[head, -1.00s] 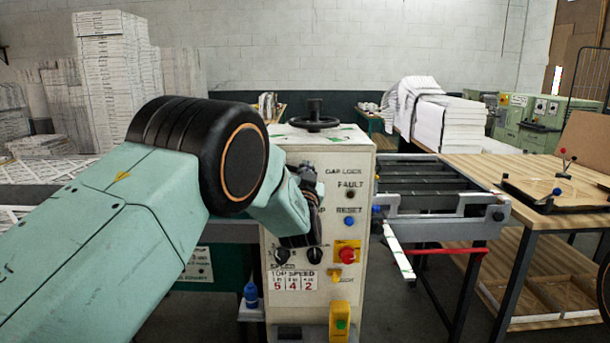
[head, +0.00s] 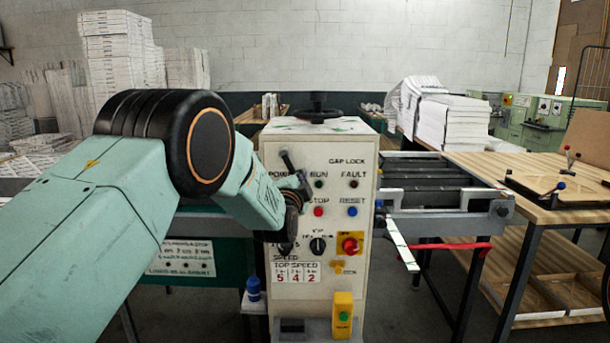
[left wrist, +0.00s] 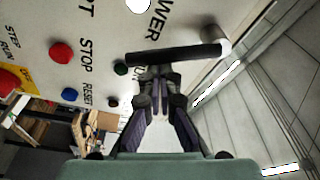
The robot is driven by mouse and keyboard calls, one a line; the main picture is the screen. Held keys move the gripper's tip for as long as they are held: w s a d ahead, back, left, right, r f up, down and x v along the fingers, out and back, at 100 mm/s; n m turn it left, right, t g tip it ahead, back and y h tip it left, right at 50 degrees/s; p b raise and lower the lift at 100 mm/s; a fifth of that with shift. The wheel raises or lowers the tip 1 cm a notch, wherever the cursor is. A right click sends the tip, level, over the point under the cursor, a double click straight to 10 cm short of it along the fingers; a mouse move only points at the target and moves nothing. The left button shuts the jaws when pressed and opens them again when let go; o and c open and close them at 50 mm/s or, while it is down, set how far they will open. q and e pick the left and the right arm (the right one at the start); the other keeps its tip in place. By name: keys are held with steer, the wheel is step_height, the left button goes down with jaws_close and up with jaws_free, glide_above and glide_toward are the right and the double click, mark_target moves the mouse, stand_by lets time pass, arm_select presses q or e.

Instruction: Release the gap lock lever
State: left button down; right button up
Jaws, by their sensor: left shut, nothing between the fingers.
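The cream control panel (head: 335,225) stands in the middle of the head view, with a GAP LOCK label at its upper right. A black lever (head: 287,160) is at the panel's upper left. In the left wrist view, the black lever (left wrist: 175,55) lies across the picture, its right end at a pale round pivot (left wrist: 216,40). My left gripper (head: 303,183) is just below the lever in the head view. In the left wrist view, my left gripper (left wrist: 158,72) is shut and empty, its tips close to the bar; I cannot tell if they touch. My right gripper is out of view.
Lamps and a red STOP button (head: 318,211), a blue RESET button (head: 352,211) and a red emergency knob (head: 350,245) are on the panel. A black handwheel (head: 317,112) tops the cabinet. A roller frame (head: 440,195) and wooden table (head: 490,170) stand to the right.

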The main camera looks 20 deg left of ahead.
arm_select(q)
steer(key=m, duration=0.1)
steer(key=a+f+m, duration=0.1)
steer(key=a+m, duration=0.1)
steer(key=shift+s+a+f+m+g, duration=0.2)
steer(key=shift+s+m+g, duration=0.1)
steer(key=shift+m+g, duration=0.1)
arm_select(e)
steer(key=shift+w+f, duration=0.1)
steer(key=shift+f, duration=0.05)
arm_select(q)
steer(key=shift+a, duration=0.15)
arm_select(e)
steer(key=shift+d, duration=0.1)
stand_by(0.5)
